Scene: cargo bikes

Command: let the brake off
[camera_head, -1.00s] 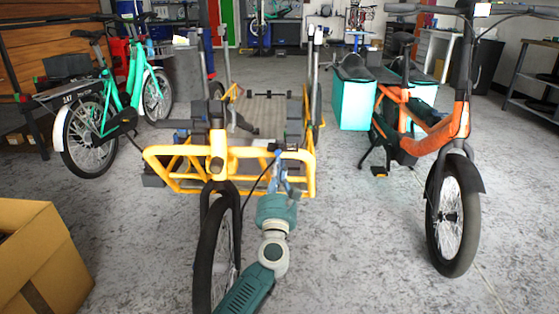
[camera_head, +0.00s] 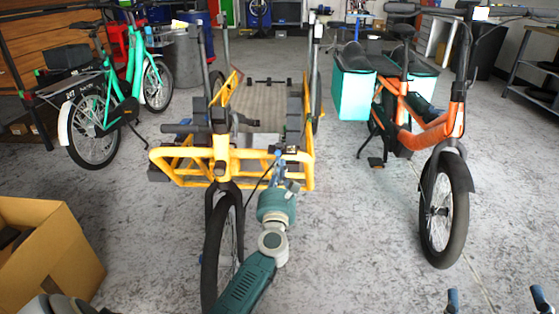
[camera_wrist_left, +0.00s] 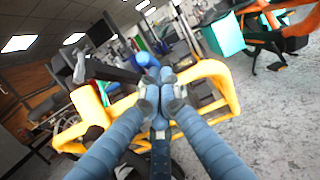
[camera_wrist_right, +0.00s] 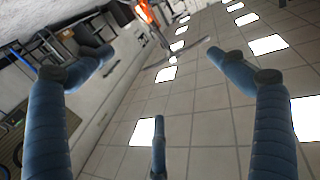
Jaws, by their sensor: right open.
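The yellow cargo bike (camera_head: 222,165) stands in front of me, with its front wheel (camera_head: 222,250) toward me. Its dark handlebar grip (camera_head: 187,128) is left of the steering post. My left gripper (camera_head: 285,160) is at the right of the yellow front frame. In the left wrist view, its fingers (camera_wrist_left: 160,90) are drawn together at the tips, beside a dark bar (camera_wrist_left: 115,70). I cannot tell whether a brake part is between the tips. My right gripper (camera_head: 496,296) is open at the bottom right edge; the right wrist view shows its fingers (camera_wrist_right: 160,70) spread and empty.
An orange bike (camera_head: 425,130) with teal bags (camera_head: 352,95) stands on the right. A green bike (camera_head: 125,90) stands on the left. A cardboard box (camera_head: 60,240) is at the lower left. The floor between the yellow and orange bikes is clear.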

